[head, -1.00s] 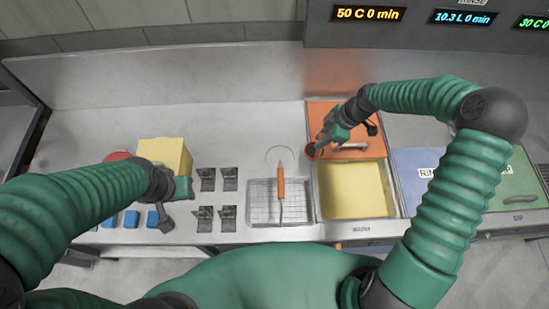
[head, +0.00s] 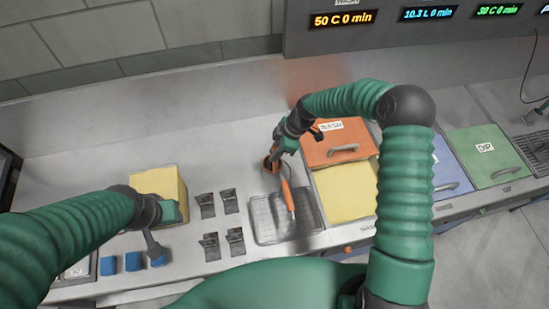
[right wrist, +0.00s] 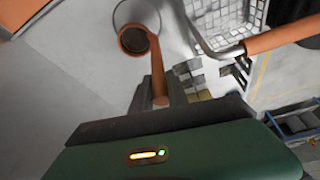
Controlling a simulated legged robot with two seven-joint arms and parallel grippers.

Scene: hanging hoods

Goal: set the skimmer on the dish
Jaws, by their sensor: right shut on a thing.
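My right gripper (head: 278,150) is shut on a copper-coloured tool (head: 268,165) with a small round cup at its end. The cup also shows in the right wrist view (right wrist: 134,40), its short handle running back to my jaws. Near it, a tool with a thin wire hoop and an orange handle (head: 287,195) lies over the wire-mesh tray (head: 262,228). I cannot tell from these frames which tool is the skimmer, nor whether the mesh tray is the dish. My left gripper (head: 153,240) hangs by the blue blocks; its jaws are not clear.
Metal brackets (head: 215,205), a yellow block (head: 158,185) and blue blocks (head: 132,261) lie left. The counter behind the brackets is bare.

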